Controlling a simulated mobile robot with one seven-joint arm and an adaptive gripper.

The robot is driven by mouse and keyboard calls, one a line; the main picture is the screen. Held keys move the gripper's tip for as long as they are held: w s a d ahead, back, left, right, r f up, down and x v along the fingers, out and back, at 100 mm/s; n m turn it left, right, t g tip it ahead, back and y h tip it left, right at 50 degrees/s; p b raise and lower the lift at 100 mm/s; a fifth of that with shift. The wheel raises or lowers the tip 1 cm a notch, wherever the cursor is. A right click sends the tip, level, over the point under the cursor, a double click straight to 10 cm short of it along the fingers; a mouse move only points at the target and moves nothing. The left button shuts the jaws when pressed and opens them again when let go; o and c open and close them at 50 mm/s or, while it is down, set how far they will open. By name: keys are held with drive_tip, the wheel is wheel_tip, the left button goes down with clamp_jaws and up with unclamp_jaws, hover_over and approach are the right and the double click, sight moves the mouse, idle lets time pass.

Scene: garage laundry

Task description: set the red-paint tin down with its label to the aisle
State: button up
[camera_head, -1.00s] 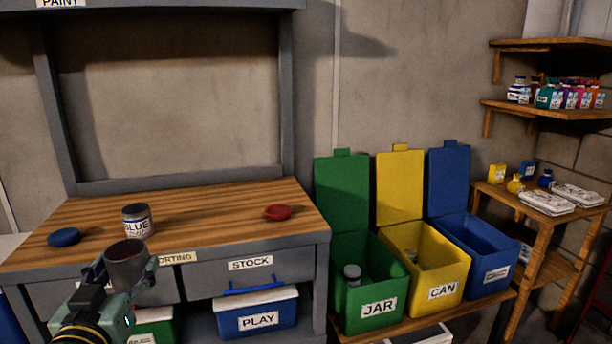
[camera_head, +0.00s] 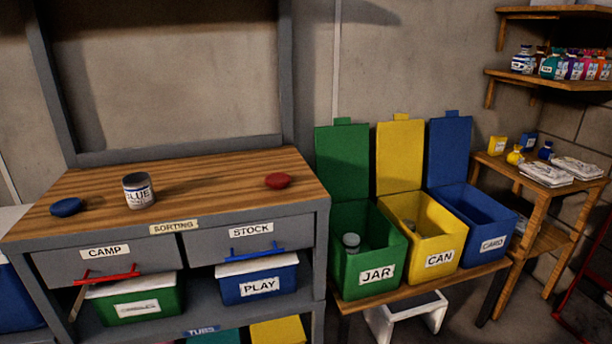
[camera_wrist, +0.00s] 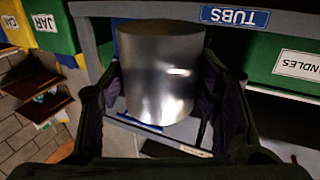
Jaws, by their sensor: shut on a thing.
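A metal tin (camera_wrist: 155,55), taken as the red-paint tin, fills the middle of the wrist view. My gripper (camera_wrist: 162,90) is shut on it, one finger on each side. The tin's side facing the wrist camera is bare silver; no label shows there. Neither my gripper nor this tin is in the head view now. A tin marked BLUE (camera_head: 138,191) stands upright on the wooden bench top (camera_head: 215,190). A red lid (camera_head: 277,181) lies to its right and a blue lid (camera_head: 66,207) to its left.
Bench top between the blue tin and red lid is clear. Drawers marked CAMP (camera_head: 105,253) and STOCK (camera_head: 250,231) are below. Open green (camera_head: 376,273), yellow (camera_head: 440,261) and blue (camera_head: 492,245) bins stand right. A TUBS label (camera_wrist: 235,17) is close behind the held tin.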

drive_tip(key=d+f, duration=0.4)
drive_tip(key=d, duration=0.3)
drive_tip(key=d+f+y, duration=0.1)
drive_tip(key=d+f, duration=0.3)
drive_tip(key=d, duration=0.3)
drive_tip(key=d+f+n+y, duration=0.1)
drive_tip(key=d+f, duration=0.3)
drive_tip(key=d, duration=0.3)
drive_tip(key=shift+w, duration=0.45)
drive_tip(key=shift+a, duration=0.1)
